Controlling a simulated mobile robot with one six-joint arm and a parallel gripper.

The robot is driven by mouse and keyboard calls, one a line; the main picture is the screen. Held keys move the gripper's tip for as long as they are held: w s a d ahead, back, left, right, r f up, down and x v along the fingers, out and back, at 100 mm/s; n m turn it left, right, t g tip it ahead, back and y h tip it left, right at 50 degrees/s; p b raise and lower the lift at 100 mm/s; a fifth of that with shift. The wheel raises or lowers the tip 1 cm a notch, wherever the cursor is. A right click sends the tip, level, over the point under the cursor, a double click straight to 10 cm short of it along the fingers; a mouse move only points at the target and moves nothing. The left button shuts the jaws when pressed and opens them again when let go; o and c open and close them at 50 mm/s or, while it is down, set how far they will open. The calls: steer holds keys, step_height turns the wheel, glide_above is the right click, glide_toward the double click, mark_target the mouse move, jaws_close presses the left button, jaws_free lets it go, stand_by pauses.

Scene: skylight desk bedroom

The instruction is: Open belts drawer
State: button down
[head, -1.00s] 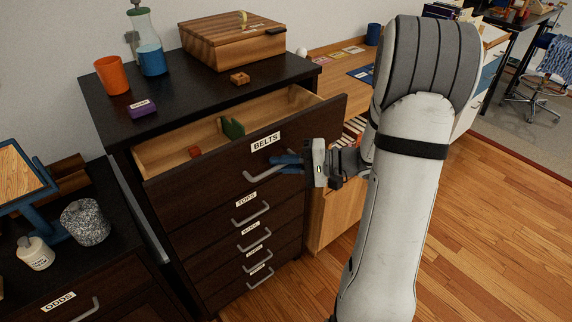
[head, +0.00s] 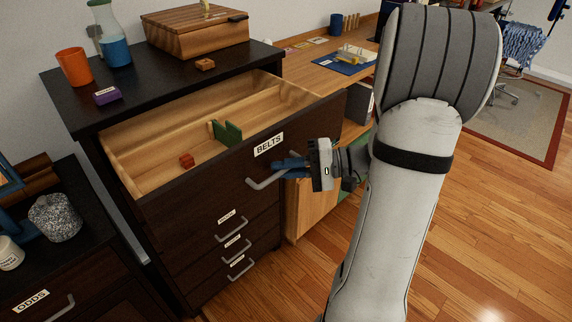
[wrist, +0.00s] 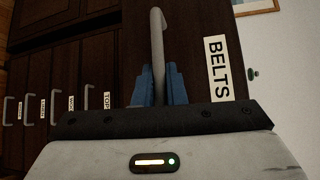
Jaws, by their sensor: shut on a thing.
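The belts drawer (head: 210,196) is the top drawer of the dark dresser, with a white BELTS label (head: 268,145) on its front. It is pulled well out, and its pale wooden inside shows a red block (head: 187,160) and a green piece (head: 227,132). My gripper (head: 290,167) is at the drawer front, its blue fingers shut on the grey bar handle (head: 262,181). In the wrist view the handle (wrist: 158,50) passes between the two blue fingers, beside the BELTS label (wrist: 218,68).
On the dresser top (head: 150,88) stand an orange cup (head: 74,67), a flask (head: 112,40), a purple block (head: 107,96) and a wooden box (head: 195,35). Closed drawers lie below. A lower cabinet (head: 75,265) stands at left. Wood floor is open at right.

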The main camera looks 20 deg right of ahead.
steer(key=c, duration=1.5)
jaws_free()
steer(key=shift+w, duration=0.1)
steer(key=shift+d, duration=0.1)
steer(key=v, duration=0.7)
steer(key=shift+d, duration=0.35)
steer(key=s+a+r+n+g+h+p, duration=0.3)
steer(key=s+a+n+h, duration=0.3)
steer(key=s+a+h, duration=0.3)
steer(key=a+h+p, duration=0.1)
steer(key=a+h, duration=0.2)
steer(key=h, duration=0.3)
steer(key=shift+s+a+g, duration=0.3)
steer(key=shift+s, duration=0.05)
